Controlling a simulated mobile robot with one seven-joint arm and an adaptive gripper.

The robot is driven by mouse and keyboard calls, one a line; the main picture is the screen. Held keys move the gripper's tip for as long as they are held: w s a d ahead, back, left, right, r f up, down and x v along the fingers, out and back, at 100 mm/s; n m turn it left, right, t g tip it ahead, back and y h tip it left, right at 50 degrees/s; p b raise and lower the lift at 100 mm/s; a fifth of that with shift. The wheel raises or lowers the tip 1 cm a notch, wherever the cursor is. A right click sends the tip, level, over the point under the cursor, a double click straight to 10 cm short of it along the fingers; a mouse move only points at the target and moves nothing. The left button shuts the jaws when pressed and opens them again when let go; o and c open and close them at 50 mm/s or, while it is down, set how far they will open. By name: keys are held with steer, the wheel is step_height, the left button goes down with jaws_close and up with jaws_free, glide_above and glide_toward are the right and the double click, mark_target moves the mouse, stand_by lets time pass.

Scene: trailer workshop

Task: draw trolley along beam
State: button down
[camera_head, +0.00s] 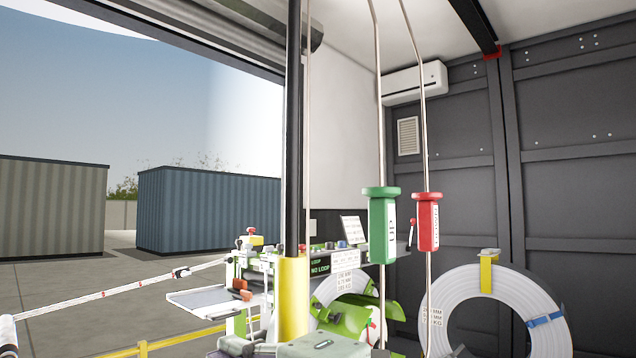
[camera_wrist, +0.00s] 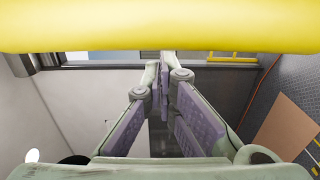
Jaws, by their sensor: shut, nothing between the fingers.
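A dark beam (camera_head: 474,24) runs under the ceiling at the upper right of the head view, with a red piece (camera_head: 493,53) at its far end. I cannot make out the trolley. A black pole (camera_head: 293,130) with a yellow sleeve (camera_head: 293,300) at its lower end hangs left of centre. In the wrist view my gripper (camera_wrist: 165,72) shows pale green fingers with purple pads, shut and empty. A yellow surface (camera_wrist: 150,25), perhaps that sleeve, crosses the top of this view close to the camera. Whether the gripper touches it I cannot tell.
A green handle (camera_head: 382,225) and a red handle (camera_head: 428,222) hang on thin rods right of the pole. Behind are a green-and-white machine (camera_head: 245,270) and a large pale coil (camera_head: 455,290). A barrier arm (camera_head: 120,290) crosses the open side at left.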

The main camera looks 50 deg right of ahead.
steer(key=shift+d, duration=1)
